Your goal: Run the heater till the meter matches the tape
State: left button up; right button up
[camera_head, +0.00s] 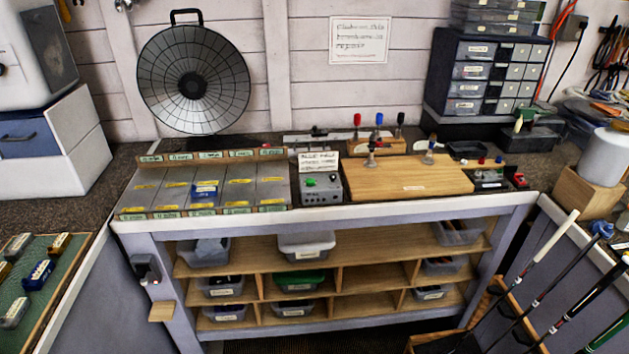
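Neither of my grippers is in view. A round grey disc with a ribbed face, dark hub and top handle (192,82) stands against the back wall; I cannot tell whether it is the heater. A small grey box (321,189) with a green knob and several small controls sits mid-bench, with a handwritten card (319,163) behind its top. I cannot make out a meter reading on it. Yellow tape-like strips lie on a grey sectioned tray (146,198), with a blue block (204,191) in one section. I cannot tell which strip is the task's tape.
A wooden board (410,184) with small clamps lies right of the box. Red, blue and black-topped tools (378,120) stand behind it. A drawer cabinet (488,72) is at the back right. Golf clubs (545,240) lean at the front right. A green mat (58,290) holds several blocks.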

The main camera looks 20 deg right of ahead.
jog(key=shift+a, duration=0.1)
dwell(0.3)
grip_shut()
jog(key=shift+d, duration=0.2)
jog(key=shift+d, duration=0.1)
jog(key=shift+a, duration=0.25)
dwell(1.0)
